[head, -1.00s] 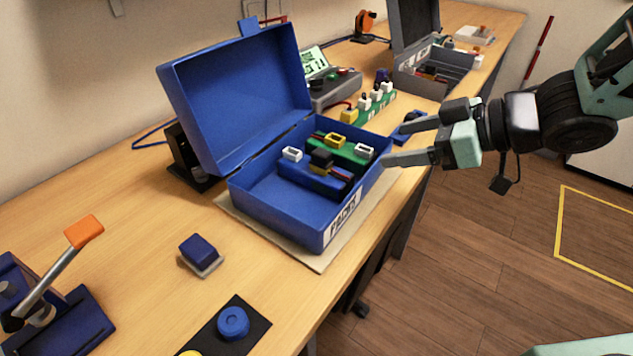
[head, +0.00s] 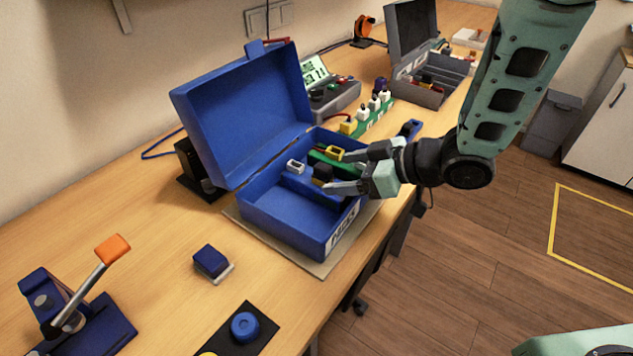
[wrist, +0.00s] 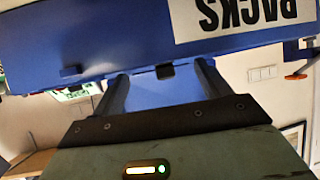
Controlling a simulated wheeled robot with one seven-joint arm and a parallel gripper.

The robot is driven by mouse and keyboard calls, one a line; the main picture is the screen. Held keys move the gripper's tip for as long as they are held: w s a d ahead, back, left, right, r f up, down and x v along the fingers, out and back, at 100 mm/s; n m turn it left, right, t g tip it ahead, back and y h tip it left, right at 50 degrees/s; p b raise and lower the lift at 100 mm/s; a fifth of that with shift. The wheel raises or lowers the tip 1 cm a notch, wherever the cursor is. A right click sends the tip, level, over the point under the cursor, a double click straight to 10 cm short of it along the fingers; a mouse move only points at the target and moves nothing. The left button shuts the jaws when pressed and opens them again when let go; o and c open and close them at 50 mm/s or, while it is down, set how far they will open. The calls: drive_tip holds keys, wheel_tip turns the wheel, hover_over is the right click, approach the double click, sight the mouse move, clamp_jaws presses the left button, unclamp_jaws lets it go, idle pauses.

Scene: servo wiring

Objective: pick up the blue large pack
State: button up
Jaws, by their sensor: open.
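The blue large pack (head: 297,184) lies inside the open blue case (head: 283,232), with a black connector (head: 322,174) at its right end. Its right part is partly hidden by my gripper. My gripper (head: 336,170) is open and reaches over the case's right wall, its fingers around the connector end of the pack in the picture. I cannot tell whether they touch it. In the wrist view, the fingers (wrist: 160,85) extend toward the blue case wall (wrist: 130,50), which hides their tips. The pack cannot be clearly made out there.
A green pack with a yellow connector (head: 335,154) lies behind the blue one. The case's raised lid (head: 245,110) stands at the back. A blue-topped block (head: 211,261), a lever tool (head: 78,300) and a grey case (head: 425,85) are also on the table. The front-left case floor is clear.

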sight(317, 175)
drive_tip(key=shift+p+x, duration=0.65)
drive_tip(key=shift+x, duration=2.8)
drive_tip(key=shift+r, duration=0.1)
drive_tip(key=shift+c, duration=0.4)
drive_tip(key=shift+a, duration=0.1)
drive_tip(key=c, duration=1.6)
